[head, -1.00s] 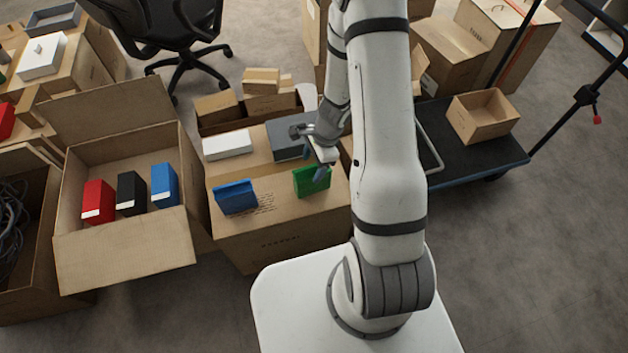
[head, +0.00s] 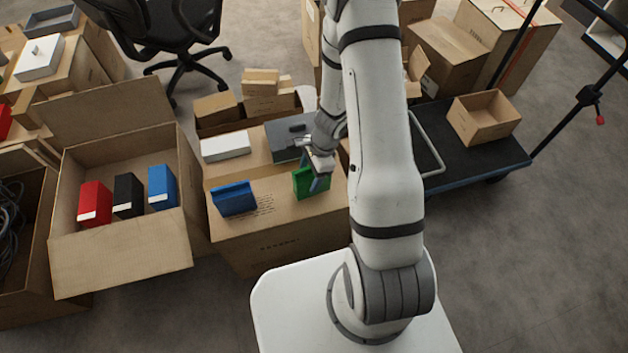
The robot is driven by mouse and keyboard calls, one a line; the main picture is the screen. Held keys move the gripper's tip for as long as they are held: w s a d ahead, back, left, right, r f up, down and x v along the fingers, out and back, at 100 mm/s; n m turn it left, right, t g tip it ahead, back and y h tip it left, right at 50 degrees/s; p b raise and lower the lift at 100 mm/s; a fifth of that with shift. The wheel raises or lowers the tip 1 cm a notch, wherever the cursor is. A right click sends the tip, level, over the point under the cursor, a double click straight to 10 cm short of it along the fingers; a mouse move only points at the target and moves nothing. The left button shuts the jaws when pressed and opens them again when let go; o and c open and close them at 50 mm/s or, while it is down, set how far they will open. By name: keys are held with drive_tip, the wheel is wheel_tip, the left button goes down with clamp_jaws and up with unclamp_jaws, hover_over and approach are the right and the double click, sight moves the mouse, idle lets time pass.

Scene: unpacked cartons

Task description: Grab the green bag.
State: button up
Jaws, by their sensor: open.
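The green bag (head: 299,184) stands upright on top of a closed carton (head: 280,240), near the carton's right side, in the head view. My gripper (head: 316,180) is at the green bag, coming down over it from above and behind. Its jaws are open. One blue-tipped finger shows in front of the bag's face; the other finger is hidden. I cannot tell whether the fingers touch the bag.
A blue bag (head: 234,198) stands left of the green one on the same carton. A white box (head: 225,146) and a grey box (head: 288,138) lie behind. An open carton (head: 120,245) at left holds red, black and blue items. A cart (head: 480,160) stands right.

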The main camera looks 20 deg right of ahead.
drive_tip(key=shift+f, duration=0.1)
drive_tip(key=shift+c, duration=0.5)
drive_tip(key=c, duration=1.3)
